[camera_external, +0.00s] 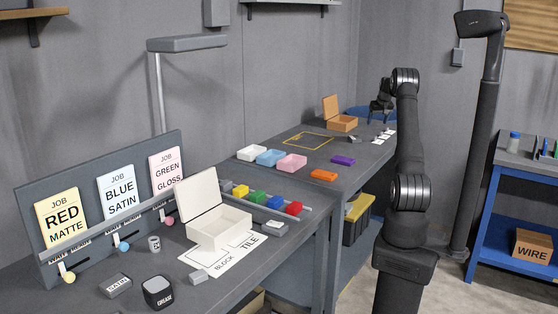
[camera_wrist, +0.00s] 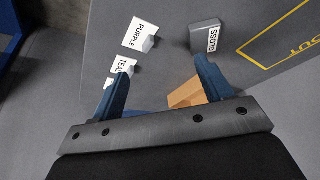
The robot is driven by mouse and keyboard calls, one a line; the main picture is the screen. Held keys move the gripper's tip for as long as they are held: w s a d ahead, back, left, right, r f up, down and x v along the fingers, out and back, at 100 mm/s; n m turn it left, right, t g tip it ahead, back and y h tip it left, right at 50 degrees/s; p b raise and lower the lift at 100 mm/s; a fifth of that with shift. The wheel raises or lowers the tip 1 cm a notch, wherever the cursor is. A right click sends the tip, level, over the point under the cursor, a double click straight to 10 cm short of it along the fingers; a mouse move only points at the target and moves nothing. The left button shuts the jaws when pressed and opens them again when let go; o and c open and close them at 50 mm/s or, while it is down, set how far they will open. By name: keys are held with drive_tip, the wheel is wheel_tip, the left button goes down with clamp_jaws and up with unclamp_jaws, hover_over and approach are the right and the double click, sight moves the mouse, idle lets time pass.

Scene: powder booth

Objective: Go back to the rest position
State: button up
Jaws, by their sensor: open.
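My gripper (camera_external: 380,108) hangs over the far part of the grey table, to the right of the open tan box (camera_external: 343,123). In the wrist view my gripper (camera_wrist: 163,62) has its two blue fingers spread wide, with nothing held between them. Below it lie a white PURPLE card (camera_wrist: 139,34) and a second white card, partly covered by the left finger. A tan object (camera_wrist: 187,94) shows partly between the fingers; the gripper body hides the rest.
A cream box (camera_external: 222,229) is open nearer the camera, before the job cards. A dark post (camera_external: 482,130) stands to the right of my arm.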

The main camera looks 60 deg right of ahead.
drive_tip(key=w+a+f+n+t+y, duration=0.1)
drive_tip(key=w+a+n, duration=0.1)
drive_tip(key=w+a, duration=0.85)
drive_tip(key=w+a+f+n+y, duration=0.1)
drive_tip(key=w+a+n, duration=0.2)
drive_tip(key=w+a, duration=0.75)
drive_tip(key=w+a+f+n, duration=0.1)
drive_tip(key=a, duration=0.9)
drive_tip(key=w+a+f+n+y, duration=0.1)
drive_tip(key=a+n, duration=0.1)
drive_tip(key=a, duration=0.8)
drive_tip(key=a+f+n, duration=0.1)
drive_tip(key=a, duration=0.9)
drive_tip(key=shift+w+a+f+n+y, duration=0.15)
drive_tip(key=shift+w+a+n+y, duration=0.15)
drive_tip(key=shift+w, duration=0.1)
drive_tip(key=shift+a+f, duration=0.15)
drive_tip(key=shift+a, duration=0.65)
